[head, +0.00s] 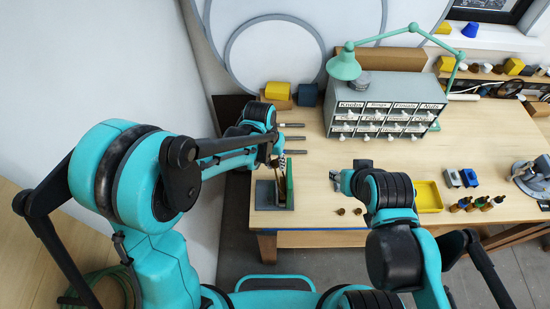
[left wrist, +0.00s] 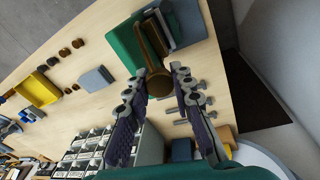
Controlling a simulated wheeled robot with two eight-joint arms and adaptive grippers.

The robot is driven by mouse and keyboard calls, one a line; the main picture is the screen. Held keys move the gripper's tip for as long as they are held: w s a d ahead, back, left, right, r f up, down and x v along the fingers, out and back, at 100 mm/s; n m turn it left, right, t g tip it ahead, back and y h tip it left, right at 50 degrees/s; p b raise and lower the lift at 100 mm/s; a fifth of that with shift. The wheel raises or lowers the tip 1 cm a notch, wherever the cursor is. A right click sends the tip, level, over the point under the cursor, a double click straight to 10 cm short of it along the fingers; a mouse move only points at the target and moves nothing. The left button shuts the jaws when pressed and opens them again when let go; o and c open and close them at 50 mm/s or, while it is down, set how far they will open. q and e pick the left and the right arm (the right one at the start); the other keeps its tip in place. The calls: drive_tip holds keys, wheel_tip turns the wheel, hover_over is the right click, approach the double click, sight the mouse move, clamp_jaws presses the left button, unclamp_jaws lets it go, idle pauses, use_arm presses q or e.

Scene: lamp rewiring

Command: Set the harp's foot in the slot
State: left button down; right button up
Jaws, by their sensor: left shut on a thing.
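My left gripper (head: 277,160) is at the left end of the table, over a small stand with a green upright panel (head: 290,185) and a dark grey base (head: 265,194). In the left wrist view its two fingers (left wrist: 160,72) are closed on a narrow brass-brown piece (left wrist: 157,82), which I take for the harp. The piece runs down beside the green panel (left wrist: 122,45) and grey plates. Its foot and the slot are hidden, so I cannot tell whether they touch. My right gripper (head: 336,177) is over the middle of the table, its jaws unclear.
A drawer cabinet (head: 385,120) with a green lamp (head: 344,66) stands at the back. A yellow tray (head: 428,196), small bottles and brown knobs (head: 357,211) lie to the right. Several grey tools (head: 292,138) lie behind the stand. The table's front edge is close to it.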

use_arm(q)
drive_tip(key=shift+f, duration=0.45)
drive_tip(key=shift+f+b, duration=0.1)
drive_tip(key=shift+b, duration=0.2)
drive_tip(key=shift+f+b, duration=1)
drive_tip(key=shift+f, duration=0.05)
drive_tip(key=shift+f+b, duration=0.45)
drive_tip(key=shift+b, duration=0.05)
drive_tip(key=c, duration=1.2)
unclamp_jaws()
drive_tip(key=r, duration=0.4)
drive_tip(key=a+r, duration=0.1)
drive_tip(key=r, duration=0.7)
drive_tip(key=shift+s+a, duration=0.4)
